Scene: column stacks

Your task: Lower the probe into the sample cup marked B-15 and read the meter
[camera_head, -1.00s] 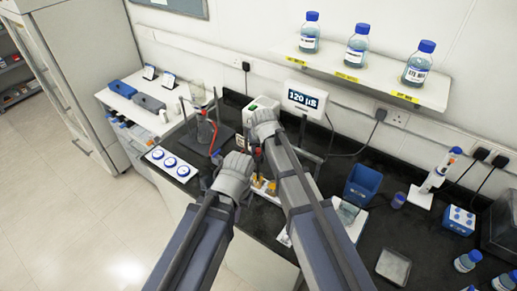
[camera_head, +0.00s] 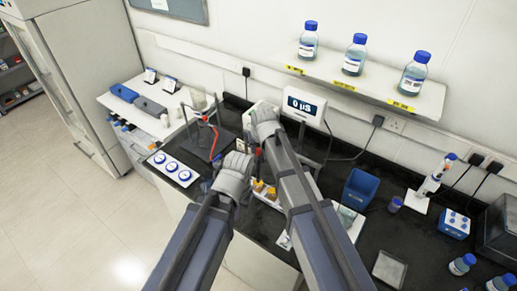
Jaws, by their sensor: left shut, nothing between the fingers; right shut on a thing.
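The meter (camera_head: 304,104) stands at the back of the black bench, and its screen reads 0 µS. My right gripper (camera_head: 258,146) is shut on a thin dark piece that looks like the probe; the arm hides most of it. Sample cups with amber contents (camera_head: 265,189) sit in a pale holder just below my grippers, partly behind my arms. I cannot read the cup marks, so I cannot tell which is B-15. My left gripper (camera_head: 238,149) is shut and empty, just left of the right one and beside the cups. The probe tip is hidden.
A stand with a red clip (camera_head: 205,119) is left of my grippers. Three blue-and-white round items (camera_head: 172,167) lie at the bench's left edge. A blue bin (camera_head: 359,188) stands to the right. Bottles (camera_head: 354,55) line the wall shelf (camera_head: 425,101).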

